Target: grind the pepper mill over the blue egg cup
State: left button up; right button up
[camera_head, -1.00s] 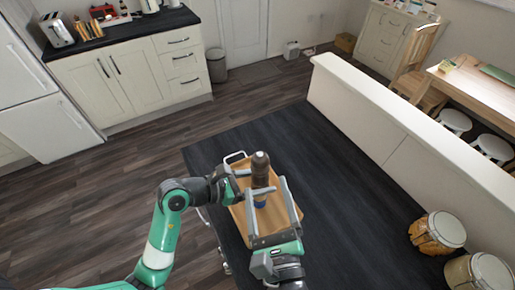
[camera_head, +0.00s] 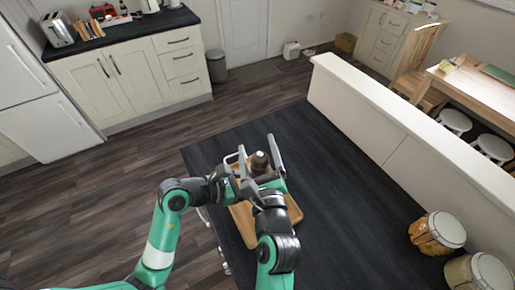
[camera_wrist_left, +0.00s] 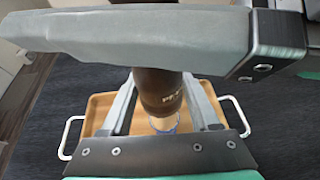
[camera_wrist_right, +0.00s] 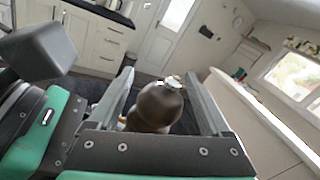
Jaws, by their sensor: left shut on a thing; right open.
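The dark brown pepper mill (camera_head: 259,162) stands upright above the wooden tray (camera_head: 292,212). My left gripper (camera_wrist_left: 160,88) is shut on the mill's body. The blue egg cup (camera_wrist_left: 166,126) shows partly below the mill in the left wrist view; in the head view my right arm hides it. My right gripper (camera_head: 260,155) is open, with its fingers either side of the mill's upper part. The right wrist view shows the mill's rounded top (camera_wrist_right: 157,106) between the open fingers, with a visible gap on the right side.
The tray has white handles (camera_wrist_left: 66,140) and lies on a dark counter (camera_head: 340,190). Two lidded jars (camera_head: 438,233) stand at the counter's right. A low white wall (camera_head: 400,140) runs along the far right edge. The counter between tray and wall is clear.

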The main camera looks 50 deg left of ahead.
grip_shut()
jog(key=shift+w+d+m+t+h, duration=0.15)
jog(key=shift+m+t+h, duration=0.65)
jog(key=shift+t, duration=0.2)
jog(key=shift+w+d+m+t+h, duration=0.1)
jog(key=shift+w+m+t+h, duration=0.05)
jog(key=shift+m+t+h, duration=0.75)
grip_release()
jog(key=v, duration=1.2)
jog(key=shift+f, duration=0.15)
